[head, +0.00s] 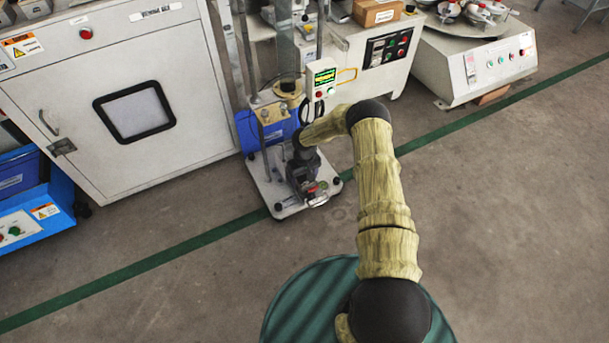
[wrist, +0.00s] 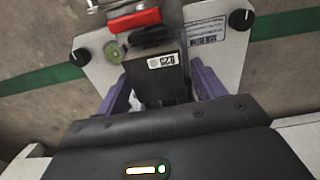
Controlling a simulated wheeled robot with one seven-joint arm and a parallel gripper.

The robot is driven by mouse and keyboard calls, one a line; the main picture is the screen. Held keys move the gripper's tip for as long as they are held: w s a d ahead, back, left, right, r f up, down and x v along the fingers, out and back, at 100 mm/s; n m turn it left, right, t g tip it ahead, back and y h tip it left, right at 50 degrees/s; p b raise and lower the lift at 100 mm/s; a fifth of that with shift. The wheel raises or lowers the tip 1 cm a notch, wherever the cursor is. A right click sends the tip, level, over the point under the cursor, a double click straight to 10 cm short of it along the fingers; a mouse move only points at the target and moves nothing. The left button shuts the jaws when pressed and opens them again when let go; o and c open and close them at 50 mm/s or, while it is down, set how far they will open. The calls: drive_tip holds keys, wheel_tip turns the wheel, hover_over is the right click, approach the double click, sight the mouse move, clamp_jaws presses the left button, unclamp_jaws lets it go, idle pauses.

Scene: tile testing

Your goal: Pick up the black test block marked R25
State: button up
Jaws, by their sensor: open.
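The black test block (wrist: 153,75) sits at the centre of the wrist view, with a white label marked R25 on its face. My gripper (wrist: 160,88) is open, with one purple finger on each side of the block. A narrow gap shows at the right finger; whether the left finger touches the block I cannot tell. In the head view my gripper (head: 308,187) is low over the base plate of the test stand, and the block cannot be made out clearly there.
The pale base plate (wrist: 215,62) has black corner knobs. The stand's uprights (head: 245,50) and a white cabinet (head: 165,60) are close by. Open floor (head: 500,200) lies right.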

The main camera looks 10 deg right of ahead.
drive_tip(key=shift+d, duration=0.15)
drive_tip(key=shift+d, duration=0.15)
drive_tip(key=c, duration=0.8)
drive_tip(key=shift+r+p, duration=2.8)
drive_tip(key=shift+r, duration=0.7)
